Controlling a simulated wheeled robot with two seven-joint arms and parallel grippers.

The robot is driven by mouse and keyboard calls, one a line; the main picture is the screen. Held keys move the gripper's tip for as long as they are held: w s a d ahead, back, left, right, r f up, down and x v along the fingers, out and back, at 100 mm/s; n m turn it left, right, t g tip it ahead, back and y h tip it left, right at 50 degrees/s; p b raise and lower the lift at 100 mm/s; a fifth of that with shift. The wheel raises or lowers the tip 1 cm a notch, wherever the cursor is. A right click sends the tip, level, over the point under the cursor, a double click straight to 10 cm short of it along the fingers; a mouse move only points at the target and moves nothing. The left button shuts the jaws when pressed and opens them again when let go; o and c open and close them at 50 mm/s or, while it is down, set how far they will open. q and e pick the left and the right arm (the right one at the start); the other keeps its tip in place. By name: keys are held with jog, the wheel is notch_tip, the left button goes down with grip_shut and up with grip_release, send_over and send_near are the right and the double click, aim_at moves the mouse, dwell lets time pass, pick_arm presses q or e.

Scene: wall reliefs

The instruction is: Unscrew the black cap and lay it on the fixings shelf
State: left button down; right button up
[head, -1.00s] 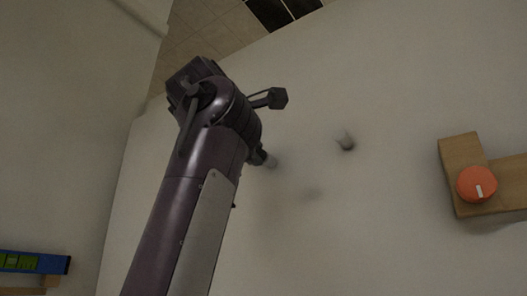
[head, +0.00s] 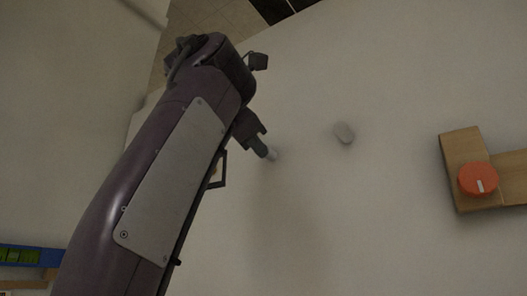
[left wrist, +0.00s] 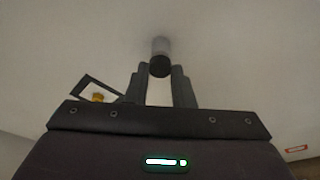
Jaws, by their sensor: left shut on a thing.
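In the head view, the cap is hidden by the gripper. I cannot tell for sure which piece is the fixings shelf. My right gripper is not in view.
A grey stub (head: 344,132) stands on the wall to the right. A wooden block (head: 461,150) with an orange knob (head: 478,180) is farther right. A blue and green object (head: 30,256) sits above wood at lower left. A black frame (head: 221,170) is beside my arm.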

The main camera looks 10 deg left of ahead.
pick_arm(q)
jog(key=c, duration=1.5)
grip_release()
